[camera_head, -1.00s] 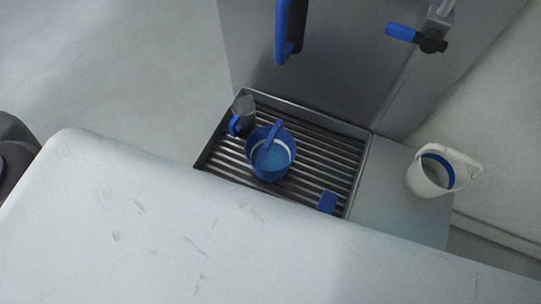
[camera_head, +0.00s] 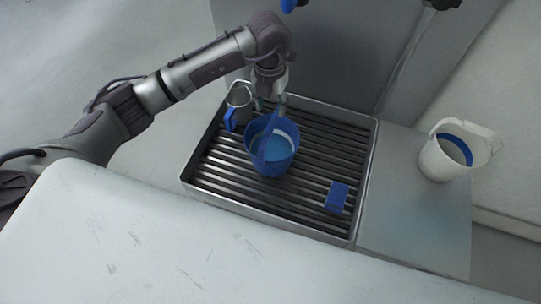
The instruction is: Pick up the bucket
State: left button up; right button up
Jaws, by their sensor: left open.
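A blue bucket (camera_head: 272,150) stands upright on the slatted metal drain tray (camera_head: 310,228), with pale blue liquid showing inside and its blue handle raised. My left gripper (camera_head: 270,103) points down just above the back rim of the bucket, around the top of the handle. It is open; whether its fingers touch the handle is hard to tell. A second bucket, white with a blue band inside (camera_head: 447,152), stands on the grey ledge at the right, its handle leaning to one side. My right gripper is not in view.
A clear jug with a blue handle (camera_head: 239,103) stands on the tray close to the left of the blue bucket and my gripper. A blue block (camera_head: 337,196) lies at the tray's front right. A grey panel (camera_head: 340,60) rises behind the tray.

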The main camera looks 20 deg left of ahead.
aim_at(272, 122)
pick_arm(q)
jog(key=f, duration=0.2)
jog(key=f+p, duration=0.1)
jog(key=f, duration=0.2)
jog(key=f+p, duration=0.1)
jog(key=f, duration=0.1)
jog(key=shift+s+d+f, duration=0.15)
jog(key=shift+d+f, duration=0.05)
jog(key=shift+d, duration=0.05)
jog(key=shift+f, duration=0.45)
grip_shut()
jog(key=shift+w+r, duration=0.15)
jog(key=shift+w, duration=0.05)
